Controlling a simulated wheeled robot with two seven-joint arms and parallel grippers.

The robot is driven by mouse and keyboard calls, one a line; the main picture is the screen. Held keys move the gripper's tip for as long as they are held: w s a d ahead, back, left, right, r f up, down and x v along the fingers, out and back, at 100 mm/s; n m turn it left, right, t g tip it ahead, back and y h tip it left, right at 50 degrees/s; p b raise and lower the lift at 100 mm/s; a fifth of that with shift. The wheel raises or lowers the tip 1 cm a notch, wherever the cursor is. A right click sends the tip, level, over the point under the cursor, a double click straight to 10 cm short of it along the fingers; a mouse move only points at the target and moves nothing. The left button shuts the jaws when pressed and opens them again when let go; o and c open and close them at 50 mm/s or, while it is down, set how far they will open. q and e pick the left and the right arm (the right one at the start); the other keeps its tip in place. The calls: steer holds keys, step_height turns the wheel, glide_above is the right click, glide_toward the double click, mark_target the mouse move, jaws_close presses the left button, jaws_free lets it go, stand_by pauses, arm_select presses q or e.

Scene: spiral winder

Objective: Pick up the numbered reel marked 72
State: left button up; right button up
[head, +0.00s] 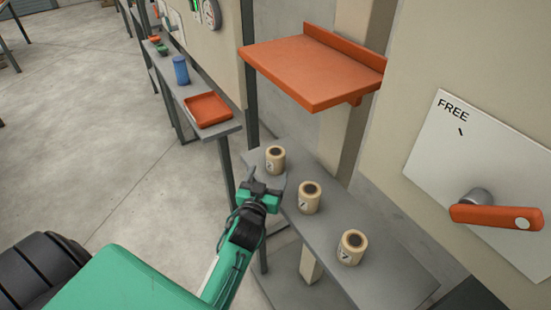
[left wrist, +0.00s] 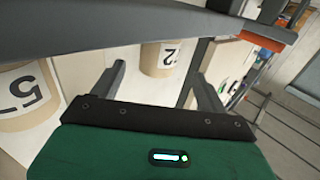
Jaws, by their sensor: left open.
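Three cream reels stand on a grey shelf (head: 395,273) in the head view: a far one (head: 275,159), a middle one (head: 309,198) and a near one (head: 351,247). Their marks are too small to read surely there. My left gripper (head: 263,179) is open and empty, just in front of the far reel and apart from it. In the left wrist view, a reel (left wrist: 158,64) shows beyond and between the open fingers (left wrist: 160,85); its label shows a 2 and part of another digit. Another reel (left wrist: 28,95) at the left shows a 5. My right gripper is not in view.
An orange shelf (head: 315,70) juts out above the reels. A bench at the back left holds an orange tray (head: 207,109) and a blue cylinder (head: 181,70). A white panel marked FREE (head: 480,160) with an orange handle (head: 495,216) is at the right.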

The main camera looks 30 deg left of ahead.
mark_target(273, 165)
arm_select(q)
steer(key=x, duration=0.2)
steer(key=shift+w, duration=0.3)
steer(key=shift+w+a+p, duration=0.15)
steer(key=shift+w+p, duration=0.3)
steer(key=shift+w, duration=0.05)
steer(key=p+x, duration=0.1)
steer(key=x, duration=0.2)
steer(key=shift+w+f, duration=0.1)
steer(key=shift+w, duration=0.05)
steer(key=shift+w+f, duration=0.1)
steer(key=shift+w, duration=0.4)
steer(key=c, duration=1.1)
